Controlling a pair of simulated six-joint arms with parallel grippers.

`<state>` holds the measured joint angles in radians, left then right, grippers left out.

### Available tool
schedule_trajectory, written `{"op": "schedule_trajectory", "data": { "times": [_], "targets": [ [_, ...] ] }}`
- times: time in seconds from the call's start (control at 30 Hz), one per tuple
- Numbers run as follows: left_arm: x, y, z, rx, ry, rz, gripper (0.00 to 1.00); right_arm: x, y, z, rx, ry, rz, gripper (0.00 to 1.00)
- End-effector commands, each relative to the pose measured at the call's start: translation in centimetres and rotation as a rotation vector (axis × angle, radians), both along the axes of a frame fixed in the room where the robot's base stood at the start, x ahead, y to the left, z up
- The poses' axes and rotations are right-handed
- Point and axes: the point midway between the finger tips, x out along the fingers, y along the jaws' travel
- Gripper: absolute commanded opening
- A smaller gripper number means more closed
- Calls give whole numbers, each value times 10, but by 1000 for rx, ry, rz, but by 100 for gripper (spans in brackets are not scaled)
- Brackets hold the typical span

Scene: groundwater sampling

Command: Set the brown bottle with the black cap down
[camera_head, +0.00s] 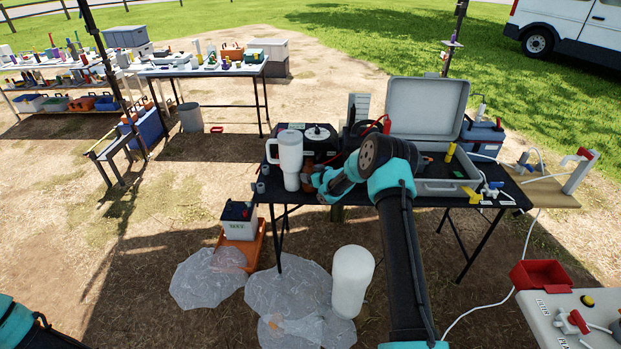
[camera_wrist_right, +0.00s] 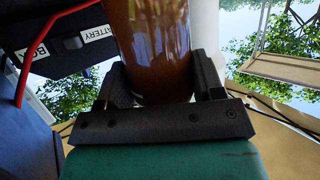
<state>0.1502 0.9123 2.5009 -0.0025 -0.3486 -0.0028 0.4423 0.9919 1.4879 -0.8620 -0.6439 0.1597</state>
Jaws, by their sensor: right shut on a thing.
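The brown bottle (camera_wrist_right: 150,50) stands between the two dark fingers of my right gripper (camera_wrist_right: 165,85) in the right wrist view, and the fingers are shut on it. Its cap is out of that view. In the head view my right gripper (camera_head: 314,184) is at the front left part of the black table (camera_head: 350,185), beside a white jug with a handle (camera_head: 290,160). Only a little of the brown bottle shows there, and I cannot tell whether its base touches the table. A teal piece of my left arm shows at the lower left corner; the left gripper is out of view.
An open grey case (camera_head: 428,108) stands on the right of the table. A dark box with a round top piece (camera_head: 318,135) stands behind my gripper. Small grey cups (camera_head: 262,178) are at the left edge. A battery (camera_head: 238,220) sits in an orange tray below.

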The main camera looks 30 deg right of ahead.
Motion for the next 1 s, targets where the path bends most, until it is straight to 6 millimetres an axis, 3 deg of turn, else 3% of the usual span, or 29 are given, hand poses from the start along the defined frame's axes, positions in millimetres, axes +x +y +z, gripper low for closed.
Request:
{"op": "schedule_trajectory", "data": {
  "times": [0.17,0.7,1.0],
  "targets": [
    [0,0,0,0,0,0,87,-1,2,27,-2,-3,2,26],
    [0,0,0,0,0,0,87,-99,61,35,1,-1,2,26],
    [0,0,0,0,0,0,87,-132,82,38,-1,-2,2,26]
  ]
}}
